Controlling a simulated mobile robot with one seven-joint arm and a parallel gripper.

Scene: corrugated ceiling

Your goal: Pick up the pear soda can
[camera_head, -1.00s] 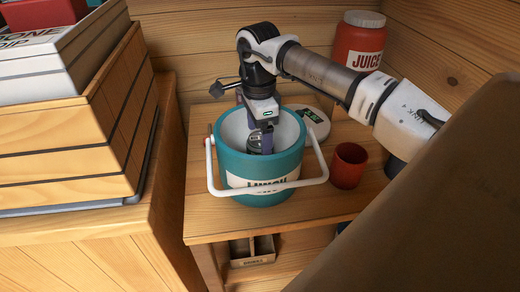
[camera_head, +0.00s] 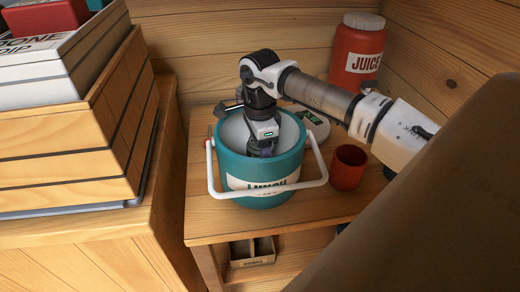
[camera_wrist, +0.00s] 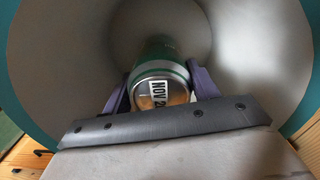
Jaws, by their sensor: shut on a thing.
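A green can with a silver end and a label reading "NOV 2..." (camera_wrist: 160,88) lies inside the teal lunch bucket (camera_head: 240,170) in the wrist view. The printed side of the can is not legible, so I cannot tell its flavour. My gripper (camera_wrist: 160,95) is down inside the bucket, with a purple finger on each side of the can near its silver end, shut on it. In the head view my gripper (camera_head: 262,150) reaches into the bucket, and the can is hidden there by the gripper and the bucket wall.
The bucket's white handle (camera_head: 268,190) hangs across its front. A red cup (camera_head: 348,167) stands to the right, a red juice jar (camera_head: 357,50) behind, and a scale (camera_head: 313,122) behind the bucket. A wooden crate (camera_head: 75,145) is on the left.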

